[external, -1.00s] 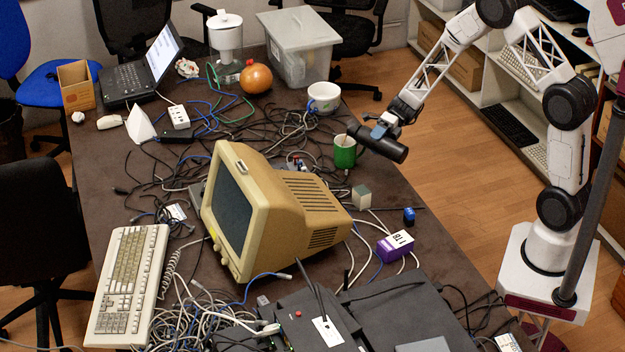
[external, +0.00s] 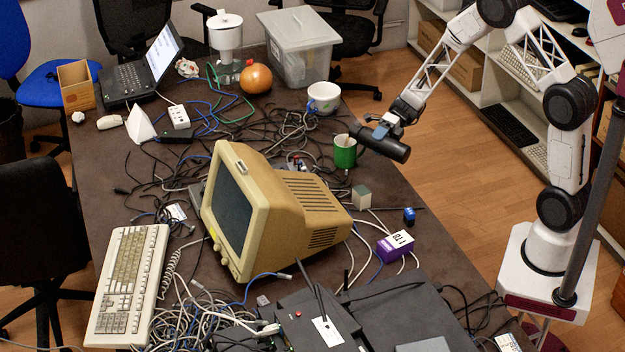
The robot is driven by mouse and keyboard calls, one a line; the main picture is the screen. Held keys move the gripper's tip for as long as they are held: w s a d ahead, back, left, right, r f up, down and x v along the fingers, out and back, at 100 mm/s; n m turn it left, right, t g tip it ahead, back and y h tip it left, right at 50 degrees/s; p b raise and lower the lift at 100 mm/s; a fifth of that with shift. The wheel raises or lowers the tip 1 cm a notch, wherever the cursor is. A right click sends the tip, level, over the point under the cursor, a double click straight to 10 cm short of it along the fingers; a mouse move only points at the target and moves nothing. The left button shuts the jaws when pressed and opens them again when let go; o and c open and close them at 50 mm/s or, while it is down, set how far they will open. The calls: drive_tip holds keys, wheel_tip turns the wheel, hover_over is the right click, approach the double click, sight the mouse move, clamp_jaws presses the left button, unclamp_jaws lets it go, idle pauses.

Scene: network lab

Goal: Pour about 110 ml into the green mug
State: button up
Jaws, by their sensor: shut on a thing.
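The green mug (external: 344,154) stands upright on the dark table near its right edge. My gripper (external: 383,128) is shut on a black bottle-like container (external: 385,146) just right of the mug. The container lies nearly horizontal in the air, its narrow end pointing left and a little up, over or close to the mug's rim. I cannot tell whether liquid flows from it. The inside of the mug is too small to make out.
A white bowl-like cup (external: 323,97) stands behind the mug, and a small pale green-grey cube (external: 361,197) in front. An old beige monitor (external: 270,205) is to the left. Tangled cables cover much of the table (external: 100,180). A purple-white box (external: 395,246) lies nearer the camera.

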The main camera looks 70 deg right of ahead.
sight(381, 150)
idle(1.2)
drive_tip(key=shift+s+f+n, duration=0.1)
drive_tip(key=shift+s+n, duration=0.05)
drive_tip(key=shift+n, duration=0.35)
drive_tip(key=shift+s+a+f+n+t, duration=0.15)
drive_tip(key=shift+f+n+t, duration=0.1)
drive_tip(key=shift+f, duration=0.35)
drive_tip(key=shift+s+d+f+n+t, duration=0.15)
drive_tip(key=shift+f+n+t, duration=0.1)
drive_tip(key=shift+f, duration=0.3)
drive_tip(key=shift+a+f, duration=0.1)
drive_tip(key=shift+f, duration=0.15)
drive_tip(key=shift+w+n+t, duration=0.1)
drive_tip(key=shift+n+t, duration=0.2)
drive_tip(key=shift+n, duration=0.4)
idle(1.1)
